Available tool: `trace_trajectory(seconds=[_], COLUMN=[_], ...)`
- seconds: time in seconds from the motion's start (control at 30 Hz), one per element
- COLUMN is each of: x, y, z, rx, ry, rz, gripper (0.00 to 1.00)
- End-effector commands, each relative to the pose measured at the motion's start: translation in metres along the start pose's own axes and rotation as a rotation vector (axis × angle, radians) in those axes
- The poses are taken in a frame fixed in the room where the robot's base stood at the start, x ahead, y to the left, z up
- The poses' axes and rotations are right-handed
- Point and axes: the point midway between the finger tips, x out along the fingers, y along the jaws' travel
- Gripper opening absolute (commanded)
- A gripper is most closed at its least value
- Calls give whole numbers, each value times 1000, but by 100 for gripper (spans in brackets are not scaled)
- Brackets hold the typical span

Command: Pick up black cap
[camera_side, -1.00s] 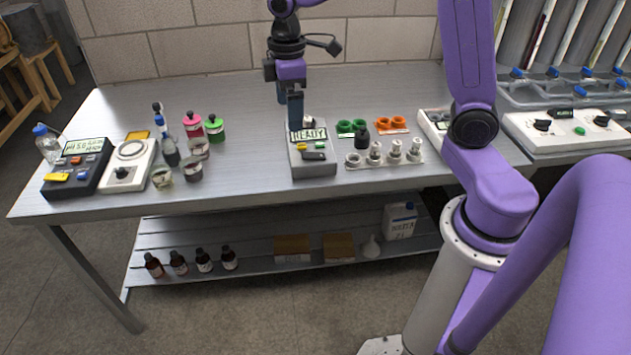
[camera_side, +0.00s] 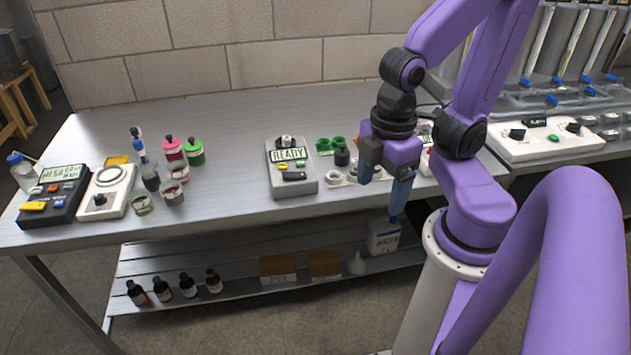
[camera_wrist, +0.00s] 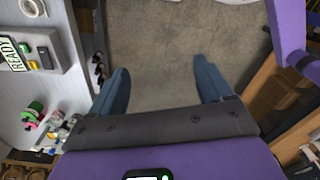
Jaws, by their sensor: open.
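A small black piece that looks like the black cap (camera_side: 342,156) stands on the table in the side view, just in front of the green rings (camera_side: 330,144). I cannot make it out surely in the wrist view. My gripper (camera_side: 383,190) points down to the right of it, near the table's front edge, with blue fingers spread and empty. In the wrist view my gripper (camera_wrist: 160,66) is open with bare floor between the fingers. My gripper hides the orange rings and part of the row of white fittings (camera_side: 336,178).
A grey READY device (camera_side: 292,184) stands left of the black piece. A lower shelf holds several brown bottles. The table between the groups is clear.

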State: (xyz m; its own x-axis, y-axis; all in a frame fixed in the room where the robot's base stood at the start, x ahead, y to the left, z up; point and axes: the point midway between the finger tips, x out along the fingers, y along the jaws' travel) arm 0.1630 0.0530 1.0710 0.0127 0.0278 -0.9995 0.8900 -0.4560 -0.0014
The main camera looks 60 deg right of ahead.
Motion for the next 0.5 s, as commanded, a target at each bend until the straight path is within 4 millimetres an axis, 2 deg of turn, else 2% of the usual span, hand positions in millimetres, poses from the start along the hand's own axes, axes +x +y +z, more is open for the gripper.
trace_trajectory(seconds=[0.33,0.5], x=[0,-1], y=[2,21], z=[-1,-11], rx=[-1,-20], ry=[0,-1], rz=[1,12], gripper=[79,79])
